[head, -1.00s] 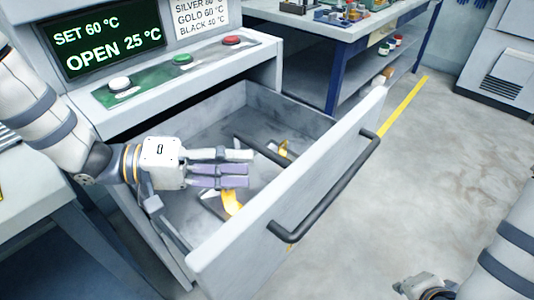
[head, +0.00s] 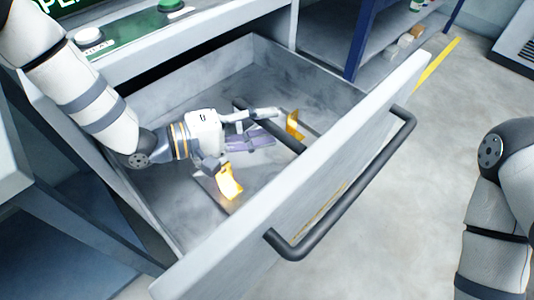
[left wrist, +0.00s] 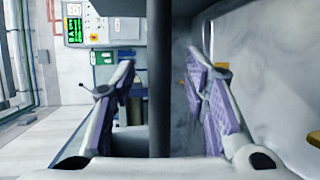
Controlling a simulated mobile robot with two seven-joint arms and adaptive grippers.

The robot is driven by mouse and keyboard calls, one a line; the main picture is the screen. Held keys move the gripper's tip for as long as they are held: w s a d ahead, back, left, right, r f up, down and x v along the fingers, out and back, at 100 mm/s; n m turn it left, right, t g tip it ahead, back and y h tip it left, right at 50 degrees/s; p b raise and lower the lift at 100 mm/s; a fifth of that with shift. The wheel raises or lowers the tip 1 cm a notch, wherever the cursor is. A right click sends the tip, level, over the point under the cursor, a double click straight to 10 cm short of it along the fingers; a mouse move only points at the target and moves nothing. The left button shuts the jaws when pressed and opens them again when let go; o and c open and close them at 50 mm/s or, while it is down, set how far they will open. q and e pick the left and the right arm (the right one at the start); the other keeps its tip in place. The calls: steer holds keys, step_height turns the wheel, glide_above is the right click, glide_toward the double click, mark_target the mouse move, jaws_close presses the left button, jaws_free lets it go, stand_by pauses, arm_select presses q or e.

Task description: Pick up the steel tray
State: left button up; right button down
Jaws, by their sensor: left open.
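My left gripper (head: 274,127) is open and reaches down inside the drawer, its fingers pointing right. In the left wrist view a dark bar (left wrist: 160,80) stands between the two spread fingers, with gaps on both sides. The same bar (head: 242,106) shows partly behind the gripper in the head view. A gold bracket (head: 229,183) lies below the gripper on a dark flat piece, and another gold bracket (head: 293,124) stands beyond the fingertips. These may belong to the steel tray, but its outline is not clear and my gripper hides part of it. My right gripper is out of view.
The open drawer has a grey back wall (head: 190,78) and a tall front panel (head: 345,165) with a dark handle (head: 385,176). A control panel with a green button (head: 170,5) is above it. A blue-legged bench (head: 357,40) stands behind.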

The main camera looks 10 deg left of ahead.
arm_select(q)
steer(key=shift+x, duration=0.8)
jaws_close()
steer(key=shift+r, duration=0.15)
